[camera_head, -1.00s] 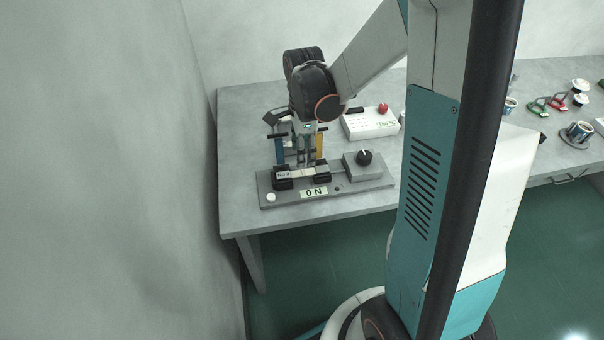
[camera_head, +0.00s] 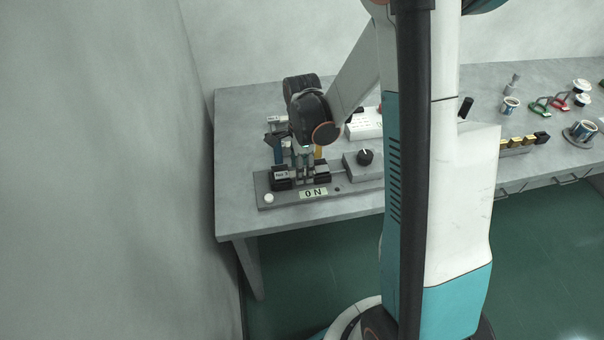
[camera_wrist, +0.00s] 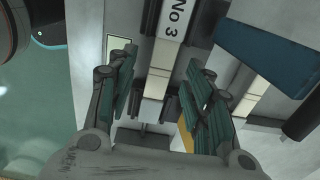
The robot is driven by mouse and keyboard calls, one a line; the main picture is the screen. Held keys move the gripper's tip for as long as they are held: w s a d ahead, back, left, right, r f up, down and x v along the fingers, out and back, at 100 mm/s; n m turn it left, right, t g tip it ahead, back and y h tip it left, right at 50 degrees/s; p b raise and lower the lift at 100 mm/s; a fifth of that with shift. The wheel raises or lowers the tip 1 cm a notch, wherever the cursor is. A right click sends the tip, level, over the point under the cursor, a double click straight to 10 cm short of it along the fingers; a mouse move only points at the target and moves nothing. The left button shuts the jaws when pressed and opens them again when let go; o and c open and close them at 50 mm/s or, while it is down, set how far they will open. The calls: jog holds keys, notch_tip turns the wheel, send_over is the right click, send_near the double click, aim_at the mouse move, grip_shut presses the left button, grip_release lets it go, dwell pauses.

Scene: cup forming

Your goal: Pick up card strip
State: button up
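A pale strip marked "No 3" (camera_wrist: 175,22) shows at the top middle of the wrist view, lying on a dark holder. In the head view its label (camera_head: 283,174) shows on the grey fixture (camera_head: 350,194) marked "ON". I take this strip for the card strip. My gripper (camera_wrist: 158,72) is open, with its green-padded fingers apart on either side of the strip's lower end in the wrist view. I cannot tell whether they touch it. In the head view my gripper (camera_head: 306,172) points down at the fixture and hides part of the strip.
A blue bar (camera_wrist: 265,47) stands close to the right finger in the wrist view. A box with a black knob (camera_head: 365,158) is on the fixture's right. A white control box (camera_head: 364,124) stands behind. Cups and coloured clips are far right on the table (camera_head: 240,112).

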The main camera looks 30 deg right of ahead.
jog(key=c, duration=0.9)
jog(key=shift+o, duration=0.3)
jog(key=shift+r, duration=0.15)
